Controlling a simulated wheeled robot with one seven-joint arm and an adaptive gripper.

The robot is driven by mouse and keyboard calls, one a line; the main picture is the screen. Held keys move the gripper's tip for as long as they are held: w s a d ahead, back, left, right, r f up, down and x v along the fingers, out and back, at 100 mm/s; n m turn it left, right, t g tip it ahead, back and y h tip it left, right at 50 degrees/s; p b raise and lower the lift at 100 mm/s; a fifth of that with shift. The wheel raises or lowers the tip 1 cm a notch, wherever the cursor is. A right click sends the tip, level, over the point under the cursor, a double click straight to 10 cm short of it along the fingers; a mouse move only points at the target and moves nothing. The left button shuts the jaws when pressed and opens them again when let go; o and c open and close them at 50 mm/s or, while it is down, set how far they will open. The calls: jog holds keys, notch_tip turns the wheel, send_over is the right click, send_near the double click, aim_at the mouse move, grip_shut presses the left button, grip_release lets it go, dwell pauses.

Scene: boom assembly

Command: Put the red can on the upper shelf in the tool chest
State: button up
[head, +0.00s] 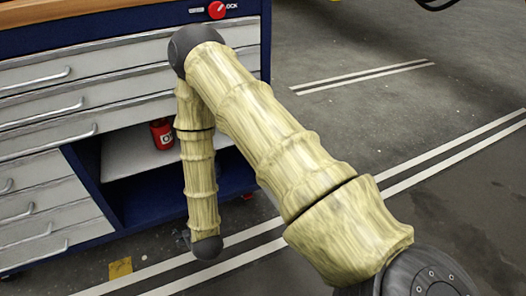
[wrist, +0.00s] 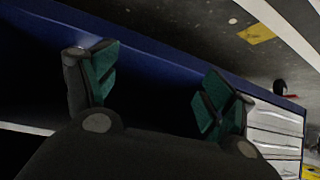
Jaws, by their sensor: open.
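The red can (head: 162,134) stands upright on the pale upper shelf (head: 122,158) inside the open bay of the blue tool chest (head: 85,180) in the head view. My bamboo-patterned arm hangs just right of the can. My gripper (wrist: 161,87) is open in the wrist view, with green pads on both dark fingers and nothing between them. In the head view my gripper is mostly hidden behind the lower end of my arm, below the can's level. The chest's blue edge runs diagonally behind the fingers in the wrist view; the can is not visible there.
Grey drawers (head: 85,70) with handles are above and left of the bay. The dark lower compartment (head: 150,198) looks empty. A red knob (head: 217,10) is on the chest's top right. Grey floor with white lines and a yellow patch (head: 120,268) lies in front.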

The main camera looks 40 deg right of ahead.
jog(key=s+d+f+g, duration=0.1)
jog(key=s+f+g, duration=0.1)
jog(key=s, duration=0.9)
jog(key=s+d+f+g, duration=0.2)
jog(key=s+g, duration=0.2)
jog(key=s, duration=0.7)
jog(key=s+d+f+g+y, duration=0.1)
jog(key=s+f+g, duration=0.2)
jog(key=s, duration=0.7)
jog(key=shift+s+d+n+g, duration=0.3)
jog(key=shift+s+n, duration=0.1)
